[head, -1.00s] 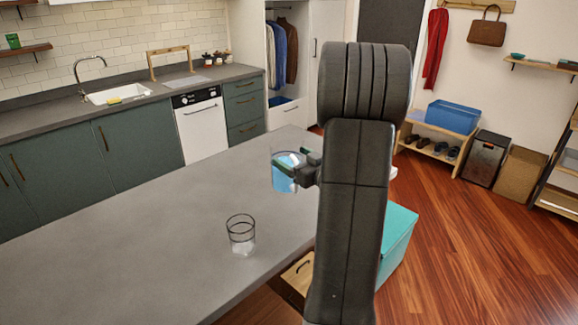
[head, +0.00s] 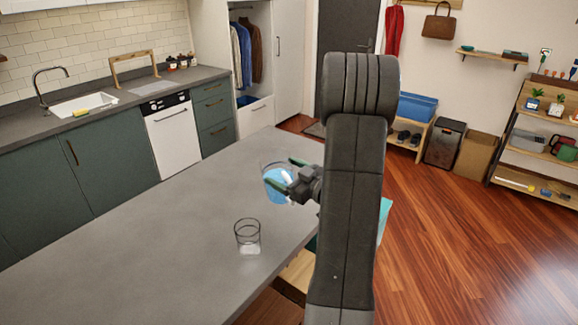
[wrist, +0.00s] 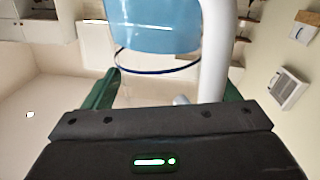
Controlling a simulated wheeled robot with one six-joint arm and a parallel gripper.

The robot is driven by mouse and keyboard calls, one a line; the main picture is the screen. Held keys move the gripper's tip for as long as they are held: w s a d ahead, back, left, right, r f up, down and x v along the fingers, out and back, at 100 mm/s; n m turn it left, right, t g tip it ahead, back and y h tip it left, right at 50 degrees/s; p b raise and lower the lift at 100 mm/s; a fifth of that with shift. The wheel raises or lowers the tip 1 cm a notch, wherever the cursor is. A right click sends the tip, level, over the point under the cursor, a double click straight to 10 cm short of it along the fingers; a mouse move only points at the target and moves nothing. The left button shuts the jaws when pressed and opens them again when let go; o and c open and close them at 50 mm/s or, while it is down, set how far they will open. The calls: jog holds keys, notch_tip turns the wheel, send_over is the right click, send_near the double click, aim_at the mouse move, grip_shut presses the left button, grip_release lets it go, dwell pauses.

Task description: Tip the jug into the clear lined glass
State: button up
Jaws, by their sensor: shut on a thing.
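The clear jug (head: 276,188) holds blue liquid and is above the grey counter, slightly tilted in the head view. My gripper (head: 284,174) is shut on it from the right, its green-tipped fingers at the jug's side. In the wrist view the blue liquid (wrist: 155,26), a dark blue ring and the pale handle (wrist: 215,55) show between the fingers. The clear lined glass (head: 247,238) stands upright on the counter, nearer the camera and a little left of the jug. Its bottom looks whitish. No stream of liquid shows between them.
The grey counter (head: 150,255) is clear around the glass. A teal box (head: 384,218) is partly hidden behind my arm, beyond the counter's right edge. A sink (head: 85,105) and dishwasher (head: 173,140) line the back. Open wooden floor lies to the right.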

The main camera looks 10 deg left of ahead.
jog(key=shift+s+a+f+n+b, duration=0.1)
jog(key=shift+s+f+n+b, duration=0.15)
jog(key=shift+f, duration=0.15)
jog(key=shift+s+a+f+n+b, duration=0.1)
jog(key=shift+s+f+n+b, duration=0.15)
jog(key=shift+f, duration=0.15)
jog(key=s+f+n+b, duration=0.1)
jog(key=n, duration=0.1)
jog(key=s+a+f+n+b, duration=0.1)
jog(key=n+b, duration=0.1)
jog(key=s+f+n+b, duration=0.1)
jog(key=b, duration=0.1)
jog(key=shift+s+a+n, duration=0.3)
jog(key=shift+a+n, duration=0.1)
jog(key=shift+s+a+f+n+b, duration=0.15)
jog(key=shift+f+n+b, duration=0.2)
jog(key=shift+b, duration=0.5)
jog(key=shift+s+f+n+b, duration=0.15)
jog(key=shift+f+b, duration=0.3)
jog(key=shift+b, duration=0.4)
jog(key=shift+s+a+r+n+b, duration=0.15)
jog(key=shift+r+n+b, duration=0.2)
jog(key=shift+n+b, duration=0.7)
jog(key=shift+s+d+r+n+b, duration=0.1)
jog(key=shift+r+n+b, duration=0.3)
jog(key=shift+b, duration=1.25)
dwell(1.8)
